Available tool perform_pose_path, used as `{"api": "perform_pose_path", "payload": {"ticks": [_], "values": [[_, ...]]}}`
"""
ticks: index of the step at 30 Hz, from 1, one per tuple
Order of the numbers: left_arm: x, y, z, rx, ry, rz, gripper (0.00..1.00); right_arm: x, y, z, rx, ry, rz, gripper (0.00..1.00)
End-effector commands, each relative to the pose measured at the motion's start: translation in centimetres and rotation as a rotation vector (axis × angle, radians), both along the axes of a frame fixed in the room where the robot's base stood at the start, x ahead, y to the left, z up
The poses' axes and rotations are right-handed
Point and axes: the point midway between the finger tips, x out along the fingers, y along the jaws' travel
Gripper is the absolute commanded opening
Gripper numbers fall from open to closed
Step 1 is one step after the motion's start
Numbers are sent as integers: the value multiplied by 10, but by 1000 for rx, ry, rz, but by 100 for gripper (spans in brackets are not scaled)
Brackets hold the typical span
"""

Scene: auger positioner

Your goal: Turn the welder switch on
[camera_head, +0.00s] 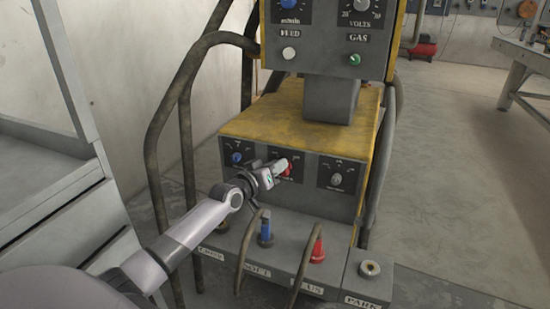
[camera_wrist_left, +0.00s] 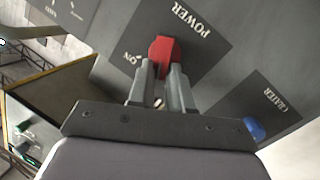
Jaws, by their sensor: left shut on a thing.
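In the left wrist view the red switch (camera_wrist_left: 164,50) sits between the fingertips of my left gripper (camera_wrist_left: 160,72), on a dark plate marked POWER and ON. The fingers are shut on the switch. The switch's exact angle is hard to tell. My right gripper is in neither view.
A blue knob (camera_head: 236,157) is left of the switch and a grey knob (camera_head: 336,178) is right. Below are a blue plug (camera_head: 265,232) and a red plug (camera_head: 317,250) with cables. Thick hoses (camera_head: 160,130) hang at the left. Open floor (camera_head: 455,170) lies to the right.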

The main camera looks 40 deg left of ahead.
Motion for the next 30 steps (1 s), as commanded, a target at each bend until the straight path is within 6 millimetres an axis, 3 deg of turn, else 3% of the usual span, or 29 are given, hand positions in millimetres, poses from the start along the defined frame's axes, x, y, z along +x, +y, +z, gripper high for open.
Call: {"api": "perform_pose_path", "payload": {"ticks": [1,5,18,30], "values": [[0,-1,8,44,15,0,0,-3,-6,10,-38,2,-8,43],[1,-4,9,163,43,-1,0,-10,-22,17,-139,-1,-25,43],[3,-13,10,567,140,-1,0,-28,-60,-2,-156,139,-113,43],[4,-20,4,921,224,-1,0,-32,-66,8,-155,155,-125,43]]}}
